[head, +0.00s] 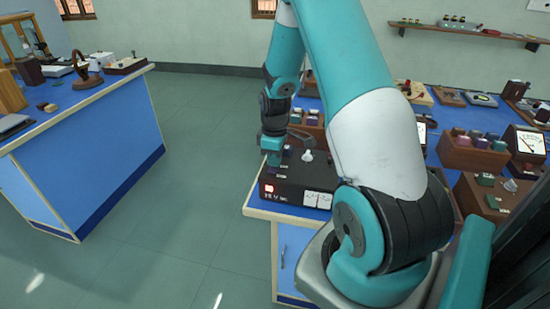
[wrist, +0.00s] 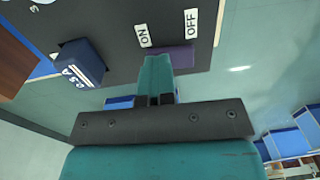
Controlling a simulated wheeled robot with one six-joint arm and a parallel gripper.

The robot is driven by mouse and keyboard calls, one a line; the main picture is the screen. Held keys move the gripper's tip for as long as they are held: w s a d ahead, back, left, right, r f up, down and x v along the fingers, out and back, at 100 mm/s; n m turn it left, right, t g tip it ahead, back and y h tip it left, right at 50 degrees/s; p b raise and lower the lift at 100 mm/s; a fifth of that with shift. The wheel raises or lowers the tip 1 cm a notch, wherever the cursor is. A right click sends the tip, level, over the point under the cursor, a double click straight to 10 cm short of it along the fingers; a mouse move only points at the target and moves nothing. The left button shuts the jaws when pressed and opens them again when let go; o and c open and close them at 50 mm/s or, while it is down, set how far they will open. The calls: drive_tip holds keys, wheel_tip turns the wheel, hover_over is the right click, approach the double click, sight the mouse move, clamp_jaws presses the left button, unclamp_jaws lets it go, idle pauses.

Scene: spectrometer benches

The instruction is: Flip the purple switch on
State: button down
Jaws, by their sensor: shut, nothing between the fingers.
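The purple switch (wrist: 182,56) shows in the wrist view on a dark panel (wrist: 115,20), below the white ON label (wrist: 143,35) and OFF label (wrist: 192,23). My gripper (wrist: 155,66) is shut and empty, its fingertips overlapping the switch's left part, on the ON side. I cannot tell whether they touch it. The fingers hide part of the switch, so its tilt is unclear. In the head view my gripper (head: 272,146) points down at the back left of the dark instrument box (head: 275,190), where a small purple spot shows beside it.
A blue block marked 0.5 A (wrist: 80,62) stands left of the fingers in the wrist view. A wooden block rack (head: 470,155) stands right. Open floor (head: 190,150) lies left, before another bench (head: 90,165).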

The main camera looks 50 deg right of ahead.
drive_tip(key=shift+s+a+f, duration=0.2)
drive_tip(key=shift+s+a, duration=0.25)
drive_tip(key=shift+a, duration=0.25)
drive_tip(key=r+p, duration=0.1)
drive_tip(key=d+r+p, duration=0.1)
drive_tip(key=r, duration=0.1)
drive_tip(key=w+r+p, duration=0.1)
drive_tip(key=p, duration=0.1)
drive_tip(key=shift+d+r, duration=0.2)
drive_tip(key=shift+r, duration=0.2)
wheel_tip(320, 180, up, 10)
drive_tip(key=d+b, duration=0.1)
drive_tip(key=b, duration=0.1)
drive_tip(key=shift+w+d+f, duration=0.2)
drive_tip(key=shift+w+f, duration=0.05)
